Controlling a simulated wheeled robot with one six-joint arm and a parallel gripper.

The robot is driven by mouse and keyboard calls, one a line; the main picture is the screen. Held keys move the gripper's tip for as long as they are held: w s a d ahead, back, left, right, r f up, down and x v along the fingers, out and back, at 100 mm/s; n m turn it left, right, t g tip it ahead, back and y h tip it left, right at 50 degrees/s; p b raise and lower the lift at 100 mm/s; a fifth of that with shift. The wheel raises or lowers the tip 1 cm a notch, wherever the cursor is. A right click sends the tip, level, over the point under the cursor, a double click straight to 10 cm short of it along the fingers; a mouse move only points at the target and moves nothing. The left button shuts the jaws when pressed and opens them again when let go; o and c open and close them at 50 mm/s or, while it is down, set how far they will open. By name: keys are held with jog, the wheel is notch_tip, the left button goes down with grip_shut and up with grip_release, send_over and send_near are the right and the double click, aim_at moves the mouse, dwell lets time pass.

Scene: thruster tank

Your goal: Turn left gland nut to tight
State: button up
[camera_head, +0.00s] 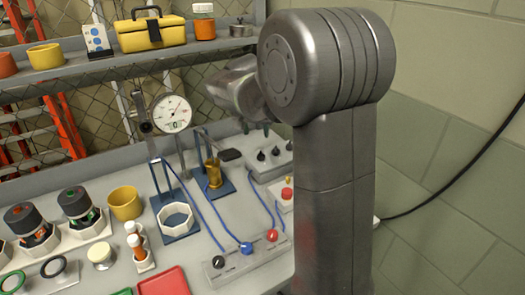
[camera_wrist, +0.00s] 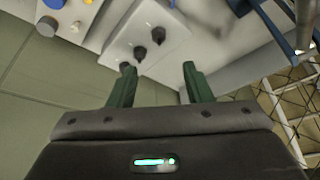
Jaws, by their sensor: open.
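A dial gauge (camera_head: 173,114) stands left of the box, beside a blue stand with a brass cup (camera_head: 213,172). Blue cables run to a grey switch panel (camera_head: 245,262). A box with a red button (camera_head: 287,193) sits close in front. A shelf (camera_head: 110,62) hangs behind.

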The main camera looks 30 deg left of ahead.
aim_at(261, 154)
jog(key=x, duration=1.2)
jog(key=shift+f+p, duration=0.4)
jog(key=shift+c, duration=0.4)
jog(key=c, duration=0.9)
